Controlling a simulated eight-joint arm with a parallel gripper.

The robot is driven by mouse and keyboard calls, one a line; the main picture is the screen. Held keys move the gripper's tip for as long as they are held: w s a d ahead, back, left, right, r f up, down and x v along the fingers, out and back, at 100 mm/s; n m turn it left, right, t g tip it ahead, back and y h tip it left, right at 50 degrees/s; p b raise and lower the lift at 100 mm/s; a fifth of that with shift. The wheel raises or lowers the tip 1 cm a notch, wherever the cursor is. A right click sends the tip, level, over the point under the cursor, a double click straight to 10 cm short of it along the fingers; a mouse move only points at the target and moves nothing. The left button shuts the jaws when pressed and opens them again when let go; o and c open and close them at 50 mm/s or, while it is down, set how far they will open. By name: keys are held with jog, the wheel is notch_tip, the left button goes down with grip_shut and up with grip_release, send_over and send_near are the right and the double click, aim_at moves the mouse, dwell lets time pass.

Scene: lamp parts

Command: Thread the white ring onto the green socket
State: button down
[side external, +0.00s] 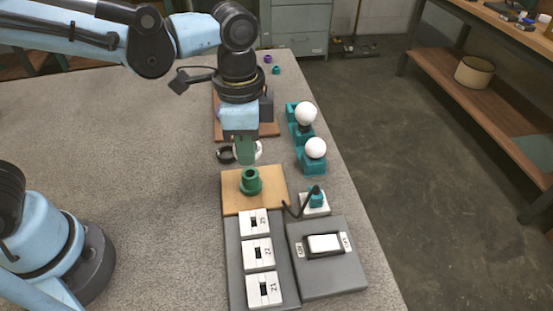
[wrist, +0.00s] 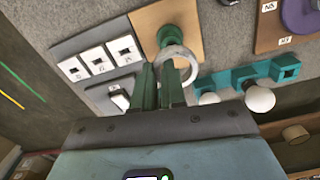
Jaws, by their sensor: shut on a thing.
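The green socket (side external: 250,182) stands upright on a tan wooden board (side external: 232,205); in the wrist view it (wrist: 168,34) shows beyond the ring. My gripper (side external: 244,158) points down above the far side of the socket. Its green fingers (wrist: 161,72) are shut on the white ring (wrist: 190,54) by its edge. The ring is off the socket and held above it, and the socket shows partly past its rim in the wrist view. In the side view the ring (side external: 258,150) is mostly hidden behind the fingers.
White bulbs (side external: 315,148) sit in teal holders (side external: 313,165) to the right. A grey panel with several white switches (side external: 256,254) and another with a rocker switch (side external: 324,243) lie in front. A dark cable runs beside the board to a teal plug (side external: 315,199).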

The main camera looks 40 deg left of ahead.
aim_at(245, 178)
jog(key=shift+f, duration=2.1)
jog(key=shift+f, duration=0.75)
jog(key=shift+f, duration=0.15)
jog(key=m, duration=0.3)
jog(key=a+m, duration=0.1)
jog(key=m, duration=0.2)
jog(key=shift+s, duration=0.1)
jog(key=shift+m, duration=0.4)
jog(key=shift+a, duration=0.1)
